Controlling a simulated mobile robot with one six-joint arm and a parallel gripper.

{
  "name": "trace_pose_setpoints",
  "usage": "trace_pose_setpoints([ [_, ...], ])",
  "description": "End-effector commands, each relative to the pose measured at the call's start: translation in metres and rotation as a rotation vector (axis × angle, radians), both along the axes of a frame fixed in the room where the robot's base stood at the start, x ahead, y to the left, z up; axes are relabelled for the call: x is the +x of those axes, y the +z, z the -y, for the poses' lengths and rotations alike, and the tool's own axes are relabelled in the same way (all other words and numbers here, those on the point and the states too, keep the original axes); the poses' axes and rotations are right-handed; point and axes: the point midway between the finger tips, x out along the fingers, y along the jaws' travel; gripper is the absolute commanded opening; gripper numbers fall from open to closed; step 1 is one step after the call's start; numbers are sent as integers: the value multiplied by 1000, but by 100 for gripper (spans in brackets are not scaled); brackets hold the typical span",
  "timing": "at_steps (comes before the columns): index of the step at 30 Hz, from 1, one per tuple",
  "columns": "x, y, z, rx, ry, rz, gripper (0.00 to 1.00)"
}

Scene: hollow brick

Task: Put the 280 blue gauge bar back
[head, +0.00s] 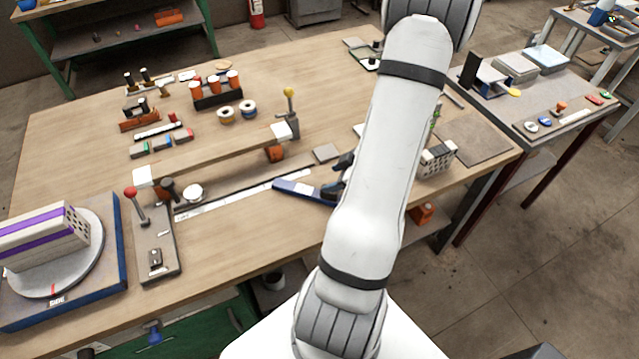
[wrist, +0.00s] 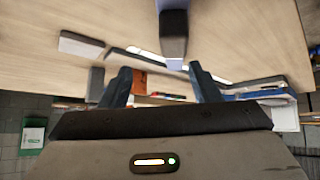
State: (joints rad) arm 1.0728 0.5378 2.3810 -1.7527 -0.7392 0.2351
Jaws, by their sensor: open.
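A dark blue bar (head: 300,188) with a pale label lies near the bench's front edge, at the right end of a long white-marked strip (head: 245,193). It looks like the blue gauge bar, but I cannot read a number on it. My gripper (head: 342,175) is by the bar's right end, partly hidden behind my arm. I cannot tell whether it touches the bar. In the wrist view my gripper (wrist: 160,82) has its two dark blue fingers apart, with nothing clearly held between them. The bar's right end is hidden in the head view.
A wooden beam (head: 215,157) spans two clamp stands, with a yellow-knobbed lever (head: 289,93) at its right. A grey pad (head: 327,152) lies behind the bar. A hollow brick (head: 437,160) stands right of my arm. A turntable (head: 88,265) with a purple-striped block is left.

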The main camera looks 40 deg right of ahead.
Motion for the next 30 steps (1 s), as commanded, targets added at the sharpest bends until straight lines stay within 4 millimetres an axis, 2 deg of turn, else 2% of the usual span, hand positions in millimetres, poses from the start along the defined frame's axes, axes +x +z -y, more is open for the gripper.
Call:
trace_pose_setpoints([
  [2,-10,-2,-5,53,22,9,56],
  [5,-14,-6,-10,86,41,18,56],
  [21,27,-55,-35,91,47,20,56],
  [30,33,-60,-37,87,45,21,56],
])
